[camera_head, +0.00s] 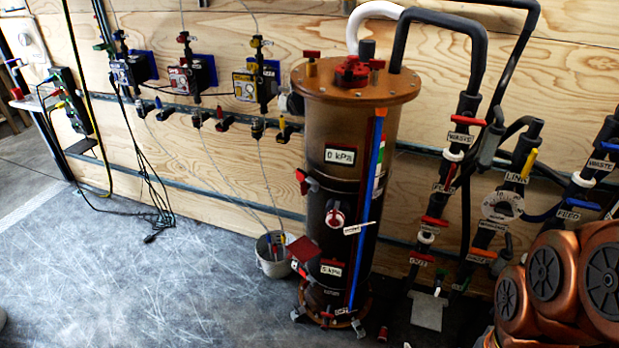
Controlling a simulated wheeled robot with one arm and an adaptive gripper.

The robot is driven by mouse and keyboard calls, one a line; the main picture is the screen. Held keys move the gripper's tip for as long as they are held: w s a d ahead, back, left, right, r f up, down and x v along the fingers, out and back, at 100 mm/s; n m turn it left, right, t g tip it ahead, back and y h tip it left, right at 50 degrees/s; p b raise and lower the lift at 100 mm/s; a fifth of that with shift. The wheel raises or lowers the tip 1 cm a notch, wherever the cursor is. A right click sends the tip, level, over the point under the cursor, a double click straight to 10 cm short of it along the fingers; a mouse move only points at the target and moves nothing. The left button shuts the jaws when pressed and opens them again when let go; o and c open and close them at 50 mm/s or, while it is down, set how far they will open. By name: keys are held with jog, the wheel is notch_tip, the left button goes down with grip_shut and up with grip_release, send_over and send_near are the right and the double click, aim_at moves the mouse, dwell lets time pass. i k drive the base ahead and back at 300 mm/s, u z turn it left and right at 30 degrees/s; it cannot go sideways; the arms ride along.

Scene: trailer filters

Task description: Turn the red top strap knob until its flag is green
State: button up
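A tall dark bronze cylinder (335,150) stands upright against the plywood wall, right of centre. A red knob (303,182) sits on its left side at the upper dark band. A second red knob with a pale rim (336,216) is on its front, lower down. A dark red square flag (301,248) sticks out at the lower left. I cannot tell for certain which knob is the top strap one, and no green flag shows beside the upper knob. My gripper is not in view; only copper arm links of mine show at the lower right.
A large red cap (351,72) and small red handles top the cylinder. A bucket (272,262) with thin tubes stands at its left foot. Valved pipes (440,190) crowd its right side. Black cables (155,215) hang at left. The grey floor (150,290) in front and left is clear.

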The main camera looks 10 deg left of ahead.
aim_at(304, 187)
jog(key=u, duration=0.4)
jog(key=i, duration=0.65)
jog(key=u, duration=1)
jog(key=i, duration=0.3)
jog(key=u, duration=0.3)
